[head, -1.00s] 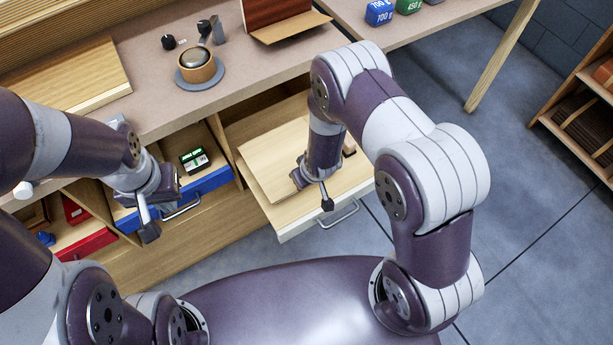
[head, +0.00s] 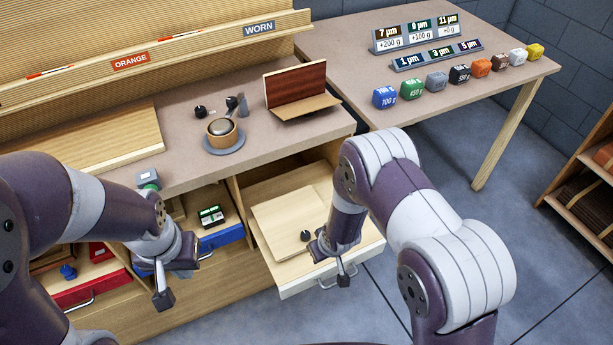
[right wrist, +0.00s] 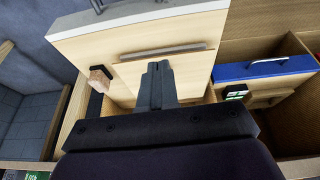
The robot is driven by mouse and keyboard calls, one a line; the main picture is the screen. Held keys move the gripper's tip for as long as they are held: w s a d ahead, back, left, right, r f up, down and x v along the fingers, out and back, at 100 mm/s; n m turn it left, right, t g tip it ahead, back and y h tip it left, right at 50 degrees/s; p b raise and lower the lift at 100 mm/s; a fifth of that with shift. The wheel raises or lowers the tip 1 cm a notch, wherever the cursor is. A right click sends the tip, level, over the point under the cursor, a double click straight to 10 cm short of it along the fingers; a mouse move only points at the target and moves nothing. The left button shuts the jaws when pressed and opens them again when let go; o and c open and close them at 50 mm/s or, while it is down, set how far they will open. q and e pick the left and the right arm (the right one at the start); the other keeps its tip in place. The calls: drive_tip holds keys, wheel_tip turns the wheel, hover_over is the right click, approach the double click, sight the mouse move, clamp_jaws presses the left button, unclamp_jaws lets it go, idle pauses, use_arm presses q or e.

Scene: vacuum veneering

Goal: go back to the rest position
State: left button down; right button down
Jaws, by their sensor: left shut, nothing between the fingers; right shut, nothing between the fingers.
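My left gripper (head: 163,290) hangs in front of the blue drawer (head: 222,238), its fingers shut with nothing between them. My right gripper (head: 344,277) is over the front of the open pale wooden drawer (head: 300,283), at its right side. In the right wrist view its dark fingers (right wrist: 157,85) are closed together and empty, seen against the pale drawer (right wrist: 140,28). A flat pale board (head: 290,222) lies in that drawer, with a small dark knob (head: 305,236) at its front right. Part of the drawer is hidden by my right arm.
The red drawer (head: 88,288) and the blue drawer also stand open below the bench (head: 190,165). On the bench are a round pot (head: 221,130) and a brown panel (head: 296,85). Several coloured blocks (head: 411,86) line the side table (head: 500,80). A shelf (head: 585,190) stands right.

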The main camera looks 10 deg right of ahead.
drive_tip(key=s+d+g, duration=0.2)
drive_tip(key=s+g, duration=0.1)
drive_tip(key=s, duration=0.2)
use_arm(q)
drive_tip(key=shift+w+a+f, duration=0.15)
drive_tip(key=shift+w+f, duration=0.1)
drive_tip(key=shift+w, duration=0.2)
use_arm(e)
drive_tip(key=s+d+r+m, duration=0.2)
drive_tip(key=s+d+r, duration=0.1)
drive_tip(key=r, duration=0.8)
drive_tip(key=s+d+r+m+h, duration=0.1)
drive_tip(key=s+d+r+m, duration=0.1)
drive_tip(key=r, duration=0.9)
drive_tip(key=shift+s+d+r+t, duration=0.15)
drive_tip(key=shift+s+d+t, duration=0.15)
drive_tip(key=shift+s+d, duration=0.6)
drive_tip(key=shift+s+a, duration=0.1)
drive_tip(key=shift+s, duration=0.15)
